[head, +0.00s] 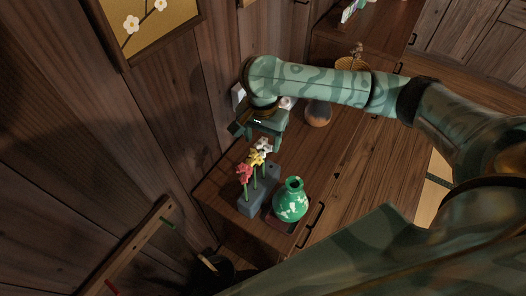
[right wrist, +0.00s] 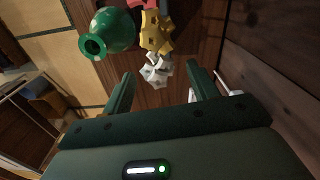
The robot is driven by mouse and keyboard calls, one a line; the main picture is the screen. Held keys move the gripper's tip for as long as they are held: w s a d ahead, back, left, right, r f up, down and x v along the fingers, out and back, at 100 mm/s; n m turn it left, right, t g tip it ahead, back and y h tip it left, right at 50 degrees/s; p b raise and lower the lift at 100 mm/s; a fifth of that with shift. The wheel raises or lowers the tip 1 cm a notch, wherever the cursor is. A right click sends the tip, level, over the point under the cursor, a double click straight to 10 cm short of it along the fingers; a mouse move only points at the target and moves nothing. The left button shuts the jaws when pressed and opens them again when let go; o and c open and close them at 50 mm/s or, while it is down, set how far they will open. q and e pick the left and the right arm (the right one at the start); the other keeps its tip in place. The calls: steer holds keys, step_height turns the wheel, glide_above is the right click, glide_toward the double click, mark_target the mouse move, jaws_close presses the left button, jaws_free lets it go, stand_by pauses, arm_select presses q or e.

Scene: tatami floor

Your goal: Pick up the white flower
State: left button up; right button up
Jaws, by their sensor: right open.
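The white flower (head: 264,145) stands at the far end of a row with a yellow flower (head: 256,158) and a red flower (head: 243,173). Their green stems rise from a grey block (head: 249,204) on the wooden cabinet. My right gripper (head: 260,133) is open just beyond and above the white flower. In the right wrist view the white flower (right wrist: 157,69) shows between the spread finger tips (right wrist: 161,82), close to the yellow flower (right wrist: 156,33). I cannot tell whether the fingers touch it. My left gripper is not in view.
A round brown vase (head: 318,113) stands farther back, beneath my right arm. The plank wall (head: 150,110) is close on the left. The cabinet top (head: 330,160) to the right is clear.

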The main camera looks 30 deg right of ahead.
steer(key=f+b, duration=0.2)
steer(key=f, duration=0.2)
steer(key=shift+d, duration=0.2)
steer(key=shift+r, duration=0.15)
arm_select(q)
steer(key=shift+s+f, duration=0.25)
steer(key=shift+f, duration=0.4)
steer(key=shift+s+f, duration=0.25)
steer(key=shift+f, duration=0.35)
arm_select(e)
steer(key=c, duration=1)
